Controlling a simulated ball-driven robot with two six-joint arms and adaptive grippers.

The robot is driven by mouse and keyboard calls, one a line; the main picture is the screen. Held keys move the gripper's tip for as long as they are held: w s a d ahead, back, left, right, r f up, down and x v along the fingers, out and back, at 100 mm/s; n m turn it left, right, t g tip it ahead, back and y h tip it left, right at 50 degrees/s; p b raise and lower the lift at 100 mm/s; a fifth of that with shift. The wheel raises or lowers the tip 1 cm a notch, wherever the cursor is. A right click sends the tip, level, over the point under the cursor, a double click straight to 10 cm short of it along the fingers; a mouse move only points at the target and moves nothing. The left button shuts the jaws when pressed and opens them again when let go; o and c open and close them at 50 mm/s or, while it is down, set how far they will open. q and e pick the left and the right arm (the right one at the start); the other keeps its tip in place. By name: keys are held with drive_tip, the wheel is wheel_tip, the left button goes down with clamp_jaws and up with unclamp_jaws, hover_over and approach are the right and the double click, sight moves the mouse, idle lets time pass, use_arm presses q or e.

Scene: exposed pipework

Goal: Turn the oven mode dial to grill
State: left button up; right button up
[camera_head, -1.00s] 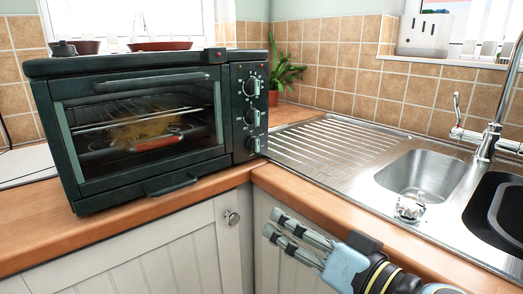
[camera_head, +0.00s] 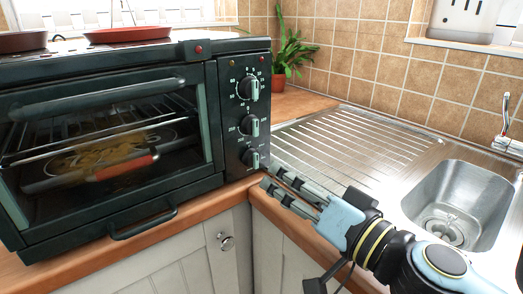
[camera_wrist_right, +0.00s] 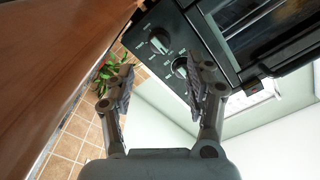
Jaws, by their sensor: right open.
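The dark toaster oven (camera_head: 110,135) stands on the counter at the left of the head view. Its right-hand panel carries a top dial (camera_head: 248,88), a middle dial (camera_head: 249,125) and a bottom dial (camera_head: 250,159); I cannot tell by its label which is the mode dial. My right gripper (camera_head: 274,178) is open and empty, just right of and below the bottom dial, apart from it. In the right wrist view, the open fingers (camera_wrist_right: 161,76) point toward the panel, where two dials (camera_wrist_right: 158,42) (camera_wrist_right: 181,67) show. My left gripper is not in view.
Food on a rack (camera_head: 110,158) shows behind the oven's shut glass door. The ribbed metal drainboard (camera_head: 350,140) and sink (camera_head: 458,200) lie to the right. A potted plant (camera_head: 290,60) stands behind the oven's right side. The wooden counter edge (camera_head: 285,222) runs below my right gripper.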

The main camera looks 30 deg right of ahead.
sight(257, 162)
drive_tip(key=w+p, duration=0.1)
drive_tip(key=w, duration=0.3)
drive_tip(key=w+p, duration=0.1)
drive_tip(key=w, duration=0.1)
drive_tip(key=shift+w+a+r+p, duration=0.15)
drive_tip(key=shift+w+a+p, duration=0.15)
drive_tip(key=shift+a+p, duration=0.05)
drive_tip(key=shift+w+a, duration=0.15)
drive_tip(key=shift+w, duration=0.5)
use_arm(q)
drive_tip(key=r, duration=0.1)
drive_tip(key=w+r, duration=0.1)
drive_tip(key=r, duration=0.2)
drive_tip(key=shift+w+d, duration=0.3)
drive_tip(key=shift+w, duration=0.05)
use_arm(e)
drive_tip(key=c, duration=0.4)
clamp_jaws()
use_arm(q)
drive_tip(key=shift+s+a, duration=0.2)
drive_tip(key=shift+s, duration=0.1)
